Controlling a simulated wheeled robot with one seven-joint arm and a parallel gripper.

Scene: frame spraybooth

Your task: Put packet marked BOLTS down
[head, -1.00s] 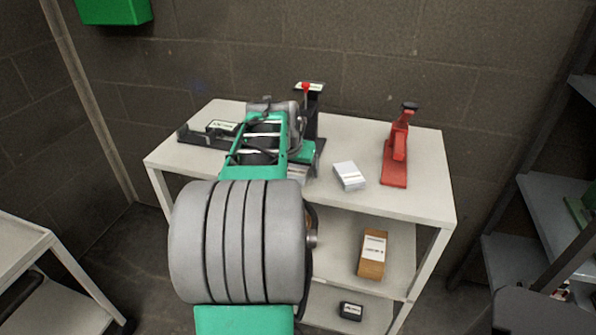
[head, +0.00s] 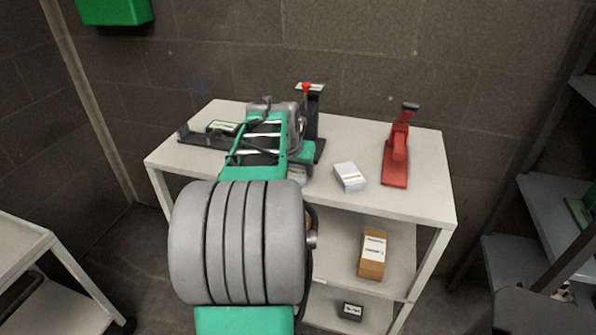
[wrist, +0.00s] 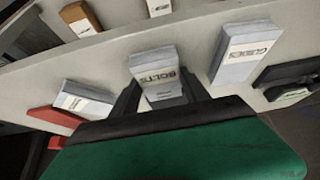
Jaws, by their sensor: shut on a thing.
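The grey-white packet marked BOLTS (wrist: 154,70) is between the two dark fingers of my gripper (wrist: 158,82) in the wrist view. My gripper is shut on it, with the label facing the camera. The packet is over the white top of the shelf unit (head: 412,202); I cannot tell whether its underside touches it. A packet marked GUIDES (wrist: 244,52) stands to its right in the wrist view, apart from it. In the head view my arm hides most of the gripper.
Another pale packet (head: 349,177) lies on the top, with a red tool (head: 397,150) to its right. A black stand with a red knob (head: 307,90) is behind my gripper. A brown box (head: 372,255) sits on the shelf below. Bare top shows near the right front.

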